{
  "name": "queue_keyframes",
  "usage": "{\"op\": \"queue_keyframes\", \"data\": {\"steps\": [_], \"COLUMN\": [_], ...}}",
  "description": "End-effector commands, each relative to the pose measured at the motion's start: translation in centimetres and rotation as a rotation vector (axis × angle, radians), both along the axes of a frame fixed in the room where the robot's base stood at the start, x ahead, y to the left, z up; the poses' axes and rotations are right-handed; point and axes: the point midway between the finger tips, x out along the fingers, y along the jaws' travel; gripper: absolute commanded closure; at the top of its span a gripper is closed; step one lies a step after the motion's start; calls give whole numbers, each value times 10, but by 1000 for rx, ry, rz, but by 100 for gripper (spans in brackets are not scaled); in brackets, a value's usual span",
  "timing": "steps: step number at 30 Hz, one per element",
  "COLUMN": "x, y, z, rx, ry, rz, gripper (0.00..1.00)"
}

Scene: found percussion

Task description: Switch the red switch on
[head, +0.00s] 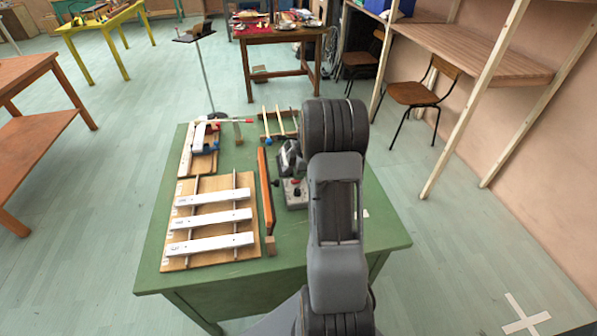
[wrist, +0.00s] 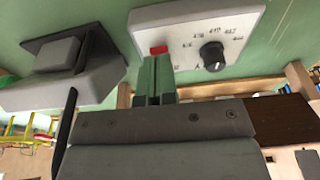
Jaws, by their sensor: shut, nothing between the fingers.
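The red switch (wrist: 158,49) is a small red piece on the pale face of a control box (wrist: 185,25) in the wrist view. A black dial (wrist: 212,56) with printed numbers around it sits to its right. My gripper (wrist: 156,62) is shut and empty, its two greenish fingers side by side with their tips right at the red switch. I cannot tell whether they touch it, and the tips hide part of the face below it. In the head view the control box (head: 291,199) stands on the green table, left of my arm, which hides my gripper.
A grey device with a dark block (wrist: 60,55) is left of the fingers in the wrist view. On the green table (head: 225,277) are a wooden board with white bars (head: 211,217), a long orange bar (head: 265,190) and a smaller board (head: 198,160). The table's front strip is clear.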

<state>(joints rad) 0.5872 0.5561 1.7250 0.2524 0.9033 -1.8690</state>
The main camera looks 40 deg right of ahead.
Motion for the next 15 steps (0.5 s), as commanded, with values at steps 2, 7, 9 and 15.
{"op": "queue_keyframes", "data": {"steps": [2,7,9,15], "x": [0,0,-2,-2], "y": [0,-1,-3,-5], "z": [0,-3,-8,-10], "rx": [0,10,36,123], "ry": [0,-3,-13,-58], "rz": [0,-3,-4,-2], "gripper": [100,100,100,100]}}
